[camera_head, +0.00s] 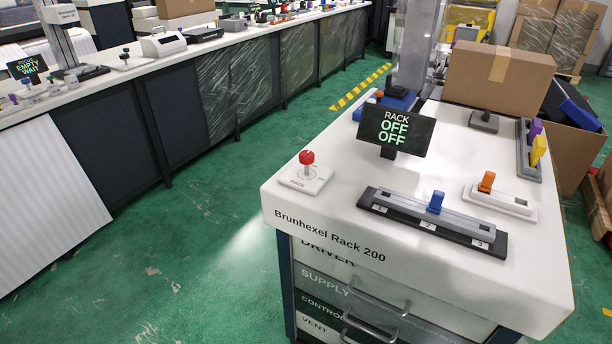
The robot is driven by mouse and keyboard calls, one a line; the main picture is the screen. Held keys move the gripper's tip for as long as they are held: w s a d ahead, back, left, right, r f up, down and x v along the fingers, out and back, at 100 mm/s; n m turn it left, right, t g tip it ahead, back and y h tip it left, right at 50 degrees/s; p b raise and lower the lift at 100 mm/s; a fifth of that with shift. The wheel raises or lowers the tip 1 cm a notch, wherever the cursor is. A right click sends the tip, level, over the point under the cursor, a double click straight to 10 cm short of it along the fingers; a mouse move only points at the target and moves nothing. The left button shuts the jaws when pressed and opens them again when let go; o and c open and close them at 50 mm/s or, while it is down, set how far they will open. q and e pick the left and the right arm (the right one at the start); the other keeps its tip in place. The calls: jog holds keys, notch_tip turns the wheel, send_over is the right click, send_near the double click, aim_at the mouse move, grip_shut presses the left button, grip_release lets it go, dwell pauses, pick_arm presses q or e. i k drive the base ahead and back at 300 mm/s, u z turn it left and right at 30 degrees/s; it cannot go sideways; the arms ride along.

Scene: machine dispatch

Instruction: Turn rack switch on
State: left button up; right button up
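The white rack cabinet labelled "Brunhexel Rack 200" (300,222) stands at the right. A dark display (395,130) on its top reads "RACK OFF OFF". A red-knobbed lever (307,160) stands upright on a white plate at the left corner. An orange-handled lever (487,182) stands on a white plate at the right. A blue slider handle (435,202) sits near the middle of a grey track with marks 1, 2 and 3. Neither of my grippers is in view.
A cardboard box (495,78) stands behind the controls. Purple and yellow handles (538,150) stand at the right rear edge. Drawers with metal handles (375,305) fill the cabinet front. A long workbench (150,70) runs along the left; green floor (215,200) between is clear.

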aim_at(306, 158)
jog(key=k, duration=0.5)
jog(key=u, duration=2)
jog(key=i, duration=1.45)
jog(key=z, duration=2)
